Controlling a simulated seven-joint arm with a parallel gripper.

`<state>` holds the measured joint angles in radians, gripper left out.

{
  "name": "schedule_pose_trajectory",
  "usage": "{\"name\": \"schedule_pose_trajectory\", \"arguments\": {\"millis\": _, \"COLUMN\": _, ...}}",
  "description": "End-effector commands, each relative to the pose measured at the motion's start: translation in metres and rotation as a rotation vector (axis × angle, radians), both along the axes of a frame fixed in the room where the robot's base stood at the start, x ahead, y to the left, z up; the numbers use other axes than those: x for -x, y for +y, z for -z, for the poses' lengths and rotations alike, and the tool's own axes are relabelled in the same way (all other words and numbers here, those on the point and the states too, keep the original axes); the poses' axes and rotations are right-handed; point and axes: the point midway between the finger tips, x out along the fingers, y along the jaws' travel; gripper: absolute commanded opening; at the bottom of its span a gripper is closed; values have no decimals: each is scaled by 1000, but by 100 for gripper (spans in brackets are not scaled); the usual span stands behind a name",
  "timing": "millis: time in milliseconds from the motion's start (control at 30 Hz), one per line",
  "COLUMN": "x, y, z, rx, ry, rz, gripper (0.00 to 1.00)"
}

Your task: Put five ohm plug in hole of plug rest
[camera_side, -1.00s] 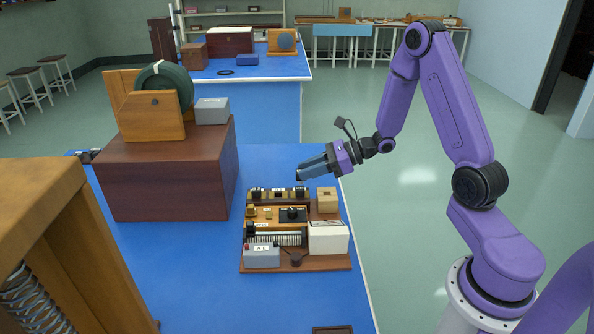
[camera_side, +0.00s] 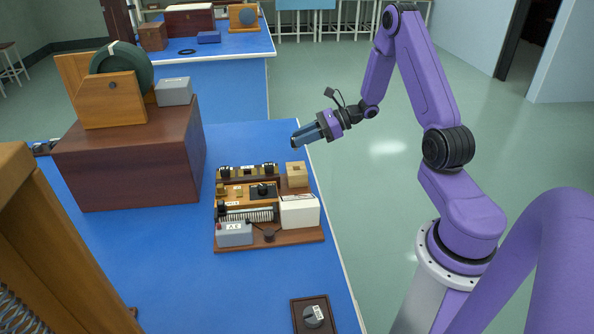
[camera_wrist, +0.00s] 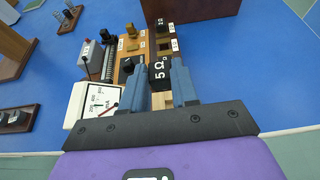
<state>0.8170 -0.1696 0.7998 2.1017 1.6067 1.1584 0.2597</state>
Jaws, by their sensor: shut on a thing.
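In the wrist view, the five ohm plug (camera_wrist: 159,74) is a black block marked "5 Ω", held between the blue fingers of my gripper (camera_wrist: 167,80). In the side view, my gripper (camera_side: 296,143) is in the air above the back right of the apparatus board, and the plug is hard to make out at its tip. The plug rest (camera_side: 296,177) is a small pale wooden block with a dark square hole in its top. It stands below my gripper tip, with a gap between them. Pale wood shows partly hidden behind the fingers in the wrist view.
Left of the plug rest is a dark wooden strip with black blocks (camera_side: 245,174). In front are a white meter (camera_side: 300,212) and a grey box (camera_side: 234,234). A large wooden chest (camera_side: 135,165) stands to the left. The blue bench is free behind the board.

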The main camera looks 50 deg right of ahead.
Motion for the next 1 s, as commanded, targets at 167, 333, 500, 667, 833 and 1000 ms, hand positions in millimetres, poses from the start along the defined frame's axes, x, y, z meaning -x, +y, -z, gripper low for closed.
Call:
{"name": "schedule_pose_trajectory", "arguments": {"millis": 167, "x": 0, "y": -3, "z": 23, "rx": -3, "ry": 5, "rz": 0, "gripper": 0}}
{"name": "schedule_pose_trajectory", "arguments": {"millis": 333, "x": 0, "y": -3, "z": 41, "rx": -1, "ry": 2, "rz": 0, "gripper": 0}}
{"name": "schedule_pose_trajectory", "arguments": {"millis": 500, "x": 0, "y": -3, "z": 52, "rx": -2, "ry": 3, "rz": 0, "gripper": 0}}
{"name": "schedule_pose_trajectory", "arguments": {"millis": 667, "x": 0, "y": -3, "z": 71, "rx": -2, "ry": 3, "rz": -1, "gripper": 0}}
{"name": "schedule_pose_trajectory", "arguments": {"millis": 833, "x": 0, "y": -3, "z": 80, "rx": -1, "ry": 1, "rz": 0, "gripper": 0}}
{"name": "schedule_pose_trajectory", "arguments": {"millis": 1000, "x": 0, "y": -3, "z": 80, "rx": 0, "ry": 0, "rz": 0, "gripper": 0}}
